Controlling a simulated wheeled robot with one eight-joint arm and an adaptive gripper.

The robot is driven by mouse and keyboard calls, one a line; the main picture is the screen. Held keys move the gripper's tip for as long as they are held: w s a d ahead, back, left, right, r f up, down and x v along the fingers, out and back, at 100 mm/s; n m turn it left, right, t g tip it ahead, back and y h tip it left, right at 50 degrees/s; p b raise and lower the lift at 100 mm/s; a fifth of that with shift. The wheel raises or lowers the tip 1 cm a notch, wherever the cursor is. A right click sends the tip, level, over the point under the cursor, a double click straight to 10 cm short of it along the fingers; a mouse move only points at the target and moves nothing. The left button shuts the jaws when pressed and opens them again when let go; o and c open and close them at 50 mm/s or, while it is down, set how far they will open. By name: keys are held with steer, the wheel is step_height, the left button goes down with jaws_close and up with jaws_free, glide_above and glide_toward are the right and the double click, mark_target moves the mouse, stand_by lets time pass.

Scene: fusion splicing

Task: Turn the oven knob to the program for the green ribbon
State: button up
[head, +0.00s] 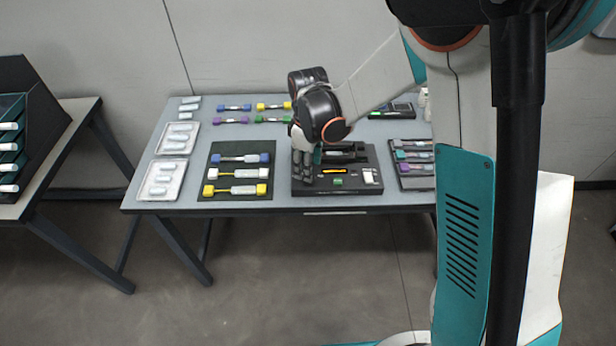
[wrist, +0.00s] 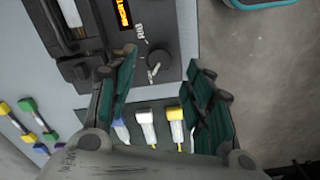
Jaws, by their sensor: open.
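The oven knob (wrist: 158,65) is a dark round dial with a light pointer mark, on the black device (wrist: 178,18), in the wrist view. An orange-lit display (wrist: 124,12) sits near it. My gripper (wrist: 162,60) is open, with its two teal-padded fingers on either side of the knob. I cannot tell whether they touch it. In the head view my gripper (head: 305,165) is over the left part of the device (head: 337,190), and the knob is hidden. The green ribbon (head: 271,119) lies at the back of the table; it also shows in the wrist view (wrist: 38,120).
A dark mat (head: 237,194) with several ribbons lies left of the device. Another mat (head: 416,184) with ribbons is on its right. White trays (head: 165,179) are at the table's left end. A dark rack (head: 38,120) stands on the side table.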

steer(key=shift+f+b, duration=0.5)
steer(key=shift+f, duration=1.65)
steer(key=c, duration=1.1)
